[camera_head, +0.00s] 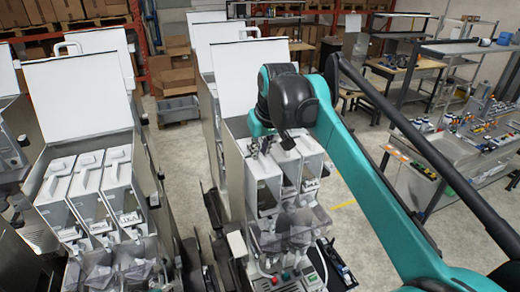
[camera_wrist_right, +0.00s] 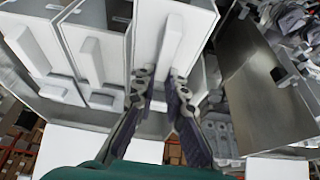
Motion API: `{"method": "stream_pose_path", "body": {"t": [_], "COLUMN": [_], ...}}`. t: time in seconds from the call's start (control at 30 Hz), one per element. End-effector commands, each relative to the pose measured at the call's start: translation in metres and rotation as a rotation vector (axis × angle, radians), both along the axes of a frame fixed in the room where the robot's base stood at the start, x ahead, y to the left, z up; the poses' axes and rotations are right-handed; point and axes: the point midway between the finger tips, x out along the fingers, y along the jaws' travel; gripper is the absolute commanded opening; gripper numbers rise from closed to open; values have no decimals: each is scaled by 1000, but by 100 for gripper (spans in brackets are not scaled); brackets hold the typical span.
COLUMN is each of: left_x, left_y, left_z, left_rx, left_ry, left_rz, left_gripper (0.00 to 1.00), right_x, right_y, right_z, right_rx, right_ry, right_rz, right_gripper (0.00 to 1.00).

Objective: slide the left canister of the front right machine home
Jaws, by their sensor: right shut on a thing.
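The front right machine (camera_head: 234,172) stands at the centre of the head view with its white lid (camera_head: 247,77) raised. It holds a row of white canisters. Its left canister (camera_head: 264,170) is partly covered by my right gripper (camera_head: 264,148). In the wrist view the row looks reversed, and the left canister (camera_wrist_right: 200,20) is the rightmost. It looks nearer the camera than the middle canister (camera_wrist_right: 92,35). My right gripper (camera_wrist_right: 160,84) is shut on the left canister's handle (camera_wrist_right: 171,40). How far the canister sits in its slot is unclear. My left gripper is not in view.
Another open machine (camera_head: 60,160) with several white canisters stands at the left. More machines stand behind. A dark metal side panel (camera_wrist_right: 250,95) is close beside the gripper in the wrist view. A cluttered steel bench (camera_head: 465,150) is at the right.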

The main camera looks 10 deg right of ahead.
Motion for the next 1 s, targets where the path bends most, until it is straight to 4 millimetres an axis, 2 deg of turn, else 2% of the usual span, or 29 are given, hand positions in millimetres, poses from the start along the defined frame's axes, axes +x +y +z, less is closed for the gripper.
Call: {"method": "stream_pose_path", "body": {"t": [0.23, 0.3, 0.33, 0.37, 0.73, 0.87, 1.0], "left_x": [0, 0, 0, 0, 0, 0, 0], "left_y": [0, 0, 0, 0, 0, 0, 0], "left_z": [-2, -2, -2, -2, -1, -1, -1], "left_rx": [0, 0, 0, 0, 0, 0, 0], "left_ry": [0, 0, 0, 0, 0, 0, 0], "left_rz": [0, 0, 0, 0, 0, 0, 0], "left_gripper": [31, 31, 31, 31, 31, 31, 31], "right_x": [0, 0, 0, 0, -2, -9, -21], "right_y": [0, 0, 0, 0, 0, -2, -4], "right_z": [-3, -3, -3, -3, 2, 19, 49], "right_rx": [0, 0, 0, 0, 0, 0, 0], "right_ry": [0, 0, 0, 0, 0, 0, 0], "right_rz": [0, 0, 0, 0, 0, 0, -1], "right_gripper": [0, 24, 32, 36, 36, 36, 36]}}
